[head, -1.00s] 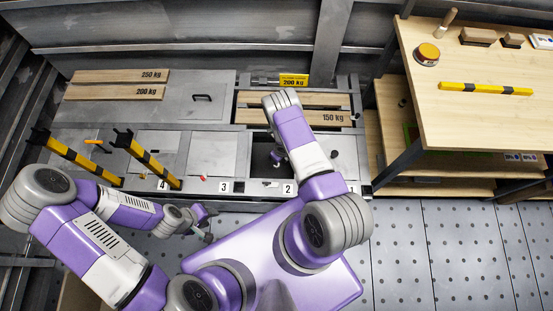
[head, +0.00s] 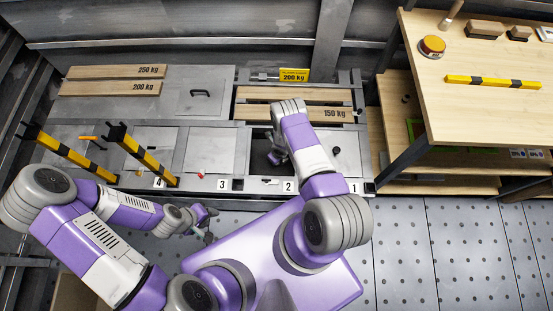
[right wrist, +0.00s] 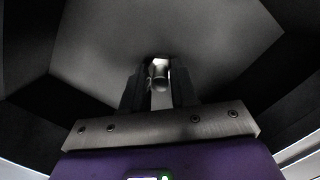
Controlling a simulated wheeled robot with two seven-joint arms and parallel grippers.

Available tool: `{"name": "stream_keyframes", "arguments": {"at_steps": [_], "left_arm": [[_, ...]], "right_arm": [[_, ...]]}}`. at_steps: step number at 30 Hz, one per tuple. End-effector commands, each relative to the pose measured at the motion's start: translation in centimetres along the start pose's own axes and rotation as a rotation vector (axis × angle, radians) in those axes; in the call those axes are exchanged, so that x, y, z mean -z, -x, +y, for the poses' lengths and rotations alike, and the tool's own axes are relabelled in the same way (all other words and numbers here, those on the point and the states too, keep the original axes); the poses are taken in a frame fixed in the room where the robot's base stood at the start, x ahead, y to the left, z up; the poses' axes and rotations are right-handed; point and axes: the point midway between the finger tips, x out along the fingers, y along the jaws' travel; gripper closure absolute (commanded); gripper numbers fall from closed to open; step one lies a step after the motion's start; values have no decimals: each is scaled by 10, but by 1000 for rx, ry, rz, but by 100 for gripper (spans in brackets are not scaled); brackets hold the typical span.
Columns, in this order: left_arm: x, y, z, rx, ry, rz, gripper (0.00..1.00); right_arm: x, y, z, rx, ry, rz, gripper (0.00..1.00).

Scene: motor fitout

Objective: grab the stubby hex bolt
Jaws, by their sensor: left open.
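In the right wrist view, a small grey rounded piece (right wrist: 160,73), which looks like the stubby hex bolt, sits between the dark fingers of my right gripper (right wrist: 160,84). Whether the fingers press on it is too dark to tell. In the head view my right arm reaches into the open dark compartment (head: 258,160) behind label 2, and its hand is mostly hidden there. The bolt cannot be made out in the head view. My left gripper (head: 207,222) is open and empty, in front of the bench, away from the compartment.
Yellow-black striped bars (head: 75,153) stand at the bench's left. A small red piece (head: 200,175) lies near label 3. Wooden planks (head: 285,95) lie behind the open compartment. A wooden shelf table (head: 480,100) stands at the right. The perforated floor (head: 420,250) is clear at front right.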

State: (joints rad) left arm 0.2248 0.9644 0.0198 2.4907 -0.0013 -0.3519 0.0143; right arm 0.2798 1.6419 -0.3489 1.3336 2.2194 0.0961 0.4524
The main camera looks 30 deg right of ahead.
Motion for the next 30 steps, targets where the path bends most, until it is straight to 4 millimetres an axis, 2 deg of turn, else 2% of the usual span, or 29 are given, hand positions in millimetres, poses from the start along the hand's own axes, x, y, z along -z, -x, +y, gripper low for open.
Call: {"name": "stream_keyframes", "arguments": {"at_steps": [1,5,16,20,24,30], "left_arm": [[0,0,0,0,0,0,57],[0,0,0,0,0,0,57],[0,2,1,0,0,0,57],[0,12,5,0,0,0,57],[-1,26,10,0,0,0,57],[-2,37,14,0,0,0,57]], "right_arm": [[0,0,0,0,0,0,80],[0,0,0,0,0,0,100],[-1,5,0,0,1,-1,100],[-4,24,-1,2,2,-1,100],[-9,55,0,1,3,-2,100],[-14,88,0,1,2,-2,100]]}}
